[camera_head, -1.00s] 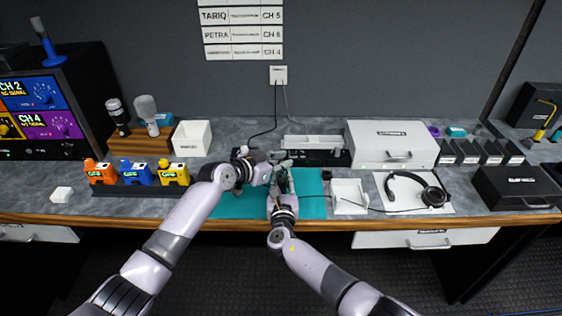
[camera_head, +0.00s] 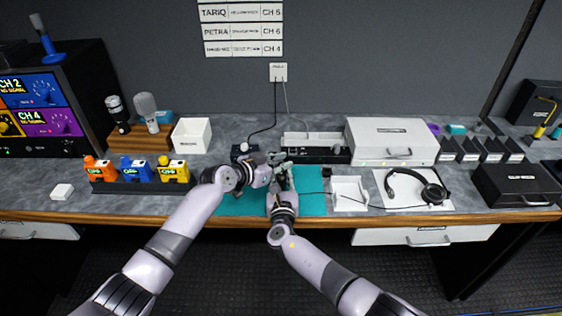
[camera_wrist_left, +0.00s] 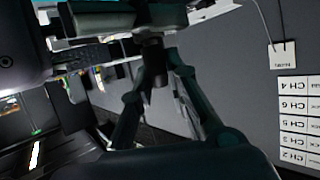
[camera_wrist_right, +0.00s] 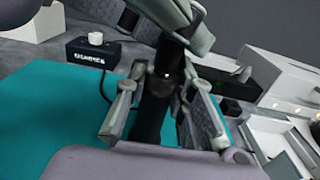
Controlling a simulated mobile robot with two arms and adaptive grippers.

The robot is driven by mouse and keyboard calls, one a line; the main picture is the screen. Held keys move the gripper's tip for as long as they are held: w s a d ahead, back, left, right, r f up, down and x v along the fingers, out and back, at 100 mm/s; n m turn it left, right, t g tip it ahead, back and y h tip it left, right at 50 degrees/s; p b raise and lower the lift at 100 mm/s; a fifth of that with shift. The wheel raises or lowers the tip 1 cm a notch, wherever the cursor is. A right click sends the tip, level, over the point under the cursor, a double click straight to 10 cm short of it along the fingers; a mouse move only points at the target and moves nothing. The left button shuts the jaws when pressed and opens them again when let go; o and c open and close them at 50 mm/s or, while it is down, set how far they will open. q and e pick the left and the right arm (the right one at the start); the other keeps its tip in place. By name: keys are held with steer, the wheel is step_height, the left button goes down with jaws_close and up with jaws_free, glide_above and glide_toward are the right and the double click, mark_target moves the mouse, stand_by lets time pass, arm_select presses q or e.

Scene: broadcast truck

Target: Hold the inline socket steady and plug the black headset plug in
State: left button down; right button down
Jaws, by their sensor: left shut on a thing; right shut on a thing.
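In the head view my left gripper (camera_head: 277,160) and right gripper (camera_head: 283,180) meet closely over the teal mat (camera_head: 312,205). In the right wrist view my right gripper (camera_wrist_right: 158,100) is shut on an upright black cylinder, seemingly the headset plug (camera_wrist_right: 150,118). Just above it, in line with it, is a dark cylindrical end, seemingly the inline socket (camera_wrist_right: 170,52), held in my left gripper. A small bright spot shows where they meet; whether the plug is seated I cannot tell. The left wrist view shows my left gripper (camera_wrist_left: 155,65) shut on a dark piece.
A headset (camera_head: 432,194) lies on a white sheet at the right, its cable running left. An open white tray (camera_head: 349,203) stands beside the mat. A black box with a white knob (camera_wrist_right: 92,50) stands behind the mat. Several coloured packs (camera_head: 137,172) stand at the left.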

arm_select(q)
steer(key=shift+f, duration=0.25)
steer(key=c, duration=1.5)
jaws_free()
steer(key=shift+o, duration=0.2)
steer(key=v, duration=1.2)
arm_select(e)
steer(key=c, duration=1.3)
jaws_free()
